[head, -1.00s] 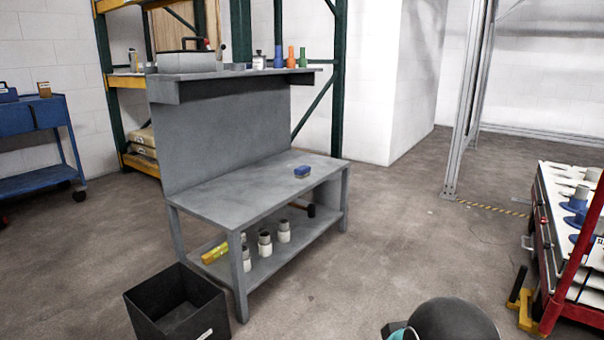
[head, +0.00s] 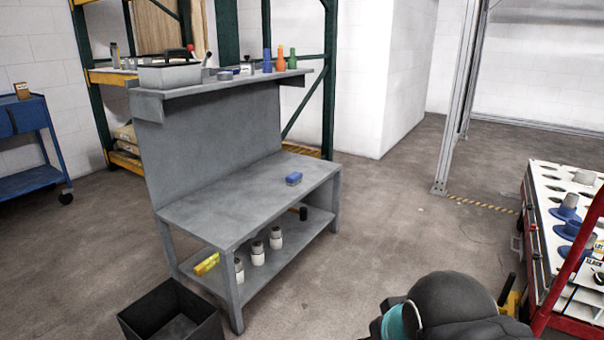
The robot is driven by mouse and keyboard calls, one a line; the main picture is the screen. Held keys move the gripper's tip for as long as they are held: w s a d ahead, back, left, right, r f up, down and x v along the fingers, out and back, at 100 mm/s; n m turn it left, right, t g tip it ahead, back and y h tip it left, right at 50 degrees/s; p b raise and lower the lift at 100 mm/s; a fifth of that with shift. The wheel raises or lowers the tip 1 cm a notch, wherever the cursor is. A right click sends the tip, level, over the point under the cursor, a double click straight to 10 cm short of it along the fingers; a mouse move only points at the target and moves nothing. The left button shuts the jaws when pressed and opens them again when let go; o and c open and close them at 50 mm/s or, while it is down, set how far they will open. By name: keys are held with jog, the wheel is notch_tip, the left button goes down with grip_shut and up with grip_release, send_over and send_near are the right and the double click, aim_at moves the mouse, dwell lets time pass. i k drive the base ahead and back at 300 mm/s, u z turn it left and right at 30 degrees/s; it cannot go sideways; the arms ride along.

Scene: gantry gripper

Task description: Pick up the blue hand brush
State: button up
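The blue hand brush (head: 293,179) is a small blue block with a paler lower part. It lies on the top of the grey workbench (head: 215,202), towards its right end, with bare surface around it. A dark rounded part of my arm with a teal ring shows at the bottom right, well apart from the bench. My gripper's fingers are not in view.
A black open bin (head: 130,326) stands on the floor at the bench's front left. White-and-grey containers (head: 257,253) and a yellow item (head: 206,264) are on the lower shelf. A red-framed cart (head: 535,240) stands at the right. Floor between bench and cart is clear.

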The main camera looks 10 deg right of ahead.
aim_at(292, 179)
jog(key=z, duration=0.05)
jog(key=i, duration=2.4)
jog(key=u, duration=0.25)
